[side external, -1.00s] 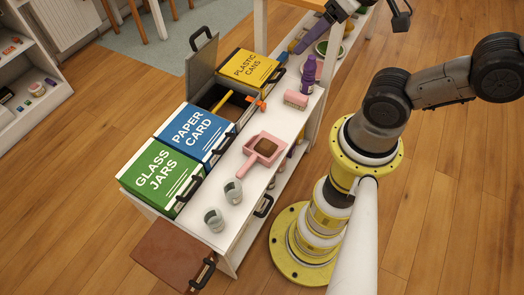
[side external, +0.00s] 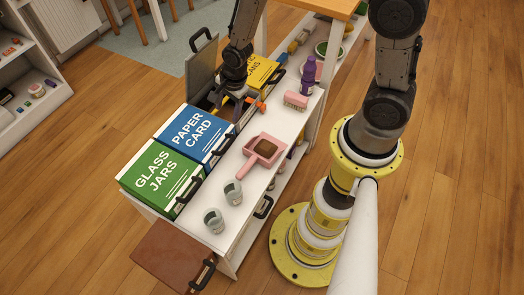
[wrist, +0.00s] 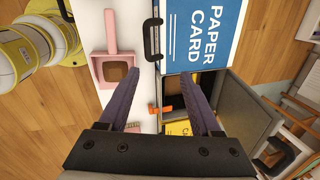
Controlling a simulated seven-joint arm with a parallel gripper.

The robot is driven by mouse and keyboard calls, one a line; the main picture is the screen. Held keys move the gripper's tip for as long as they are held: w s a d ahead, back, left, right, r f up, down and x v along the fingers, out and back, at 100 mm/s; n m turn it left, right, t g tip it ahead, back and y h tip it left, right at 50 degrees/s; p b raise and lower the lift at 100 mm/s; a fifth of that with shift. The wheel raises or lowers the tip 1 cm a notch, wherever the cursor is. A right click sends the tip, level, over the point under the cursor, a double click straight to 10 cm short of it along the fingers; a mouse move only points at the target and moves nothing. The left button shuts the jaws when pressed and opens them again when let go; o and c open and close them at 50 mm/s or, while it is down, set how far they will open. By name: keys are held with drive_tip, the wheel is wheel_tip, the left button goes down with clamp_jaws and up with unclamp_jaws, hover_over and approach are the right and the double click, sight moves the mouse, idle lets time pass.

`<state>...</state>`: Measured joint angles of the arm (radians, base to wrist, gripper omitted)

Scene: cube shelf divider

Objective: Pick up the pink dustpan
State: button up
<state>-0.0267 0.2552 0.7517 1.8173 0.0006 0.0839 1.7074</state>
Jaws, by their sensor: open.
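The pink dustpan (side external: 264,150) lies on the white shelf top, with brown matter in its pan and its handle toward the front left. In the wrist view the dustpan (wrist: 101,68) is at the upper left, its handle pointing up. My gripper (side external: 232,102) is above the open bin behind the dustpan, apart from it. In the wrist view my gripper (wrist: 130,78) shows two dark fingers spread wide with nothing between them. The dustpan is beyond and partly beside the left finger.
A pink brush (side external: 296,100) and a purple bottle (side external: 308,75) stand behind the dustpan. Two grey-green cups (side external: 223,205) stand in front. The blue paper card lid (side external: 195,133) and green glass jars lid (side external: 160,178) lie to the left. An orange item (wrist: 160,109) lies near the open bin.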

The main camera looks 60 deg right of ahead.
drive_tip(key=s+f+g, duration=0.3)
drive_tip(key=s+f, duration=0.4)
drive_tip(key=f, duration=0.2)
hover_over(250, 162)
drive_tip(key=f, duration=0.8)
drive_tip(key=shift+w+d+f, duration=0.1)
drive_tip(key=shift+d+f, duration=0.1)
drive_tip(key=shift+d, duration=0.2)
drive_tip(key=f, duration=0.4)
drive_tip(key=shift+a+f, duration=0.1)
drive_tip(key=shift+a, duration=0.3)
drive_tip(key=shift+f, duration=0.55)
drive_tip(key=shift+c, duration=0.3)
clamp_jaws()
